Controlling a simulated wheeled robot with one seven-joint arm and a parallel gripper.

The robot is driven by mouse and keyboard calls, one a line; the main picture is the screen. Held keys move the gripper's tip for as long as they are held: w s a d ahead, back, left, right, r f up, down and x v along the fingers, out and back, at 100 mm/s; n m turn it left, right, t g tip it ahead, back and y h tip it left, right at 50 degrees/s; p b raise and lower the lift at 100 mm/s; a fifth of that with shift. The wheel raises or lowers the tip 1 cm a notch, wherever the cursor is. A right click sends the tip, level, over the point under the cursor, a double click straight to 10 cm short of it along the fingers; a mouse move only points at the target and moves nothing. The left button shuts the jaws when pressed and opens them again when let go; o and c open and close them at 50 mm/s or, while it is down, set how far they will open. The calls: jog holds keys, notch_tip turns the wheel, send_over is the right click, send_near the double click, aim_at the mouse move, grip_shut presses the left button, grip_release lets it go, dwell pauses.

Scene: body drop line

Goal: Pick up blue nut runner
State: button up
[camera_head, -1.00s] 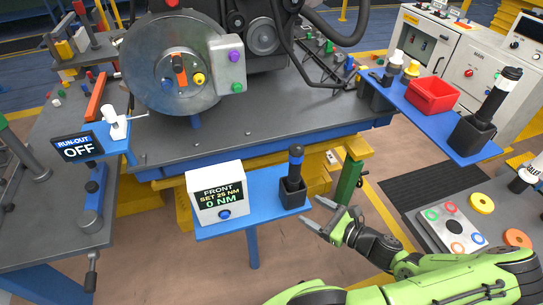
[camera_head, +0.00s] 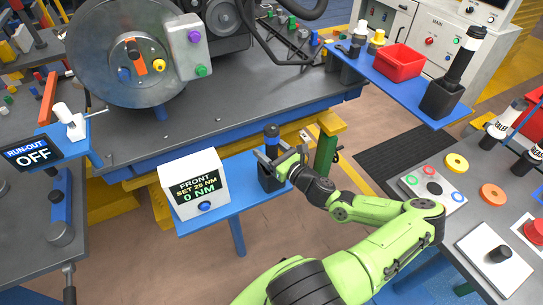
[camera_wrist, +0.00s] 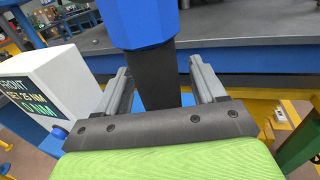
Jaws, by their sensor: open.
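The blue nut runner (camera_head: 272,139) stands upright in a black holder (camera_head: 268,183) on a small blue shelf (camera_head: 225,212). It has a blue top and a dark body. My gripper (camera_head: 271,158) is open at the nut runner, with its fingers at the height of its body, just above the holder. In the wrist view the nut runner (camera_wrist: 153,75) rises between the two grey fingers of my gripper (camera_wrist: 160,85), one on each side. I cannot tell whether either finger touches it. Its lower end is hidden in the holder.
A white display box (camera_head: 195,190) reading "FRONT SET 25 NM 0 NM" stands left of the holder. The dark machine table (camera_head: 230,120) lies behind. A higher blue shelf (camera_head: 395,85) with a red bin (camera_head: 399,63) and a black tool (camera_head: 460,60) is at the upper right.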

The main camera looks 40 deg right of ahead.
jog(key=shift+w, duration=0.55)
grip_shut()
jog(key=shift+r, duration=0.15)
notch_tip(320, 180, up, 18)
jog(key=p, duration=0.7)
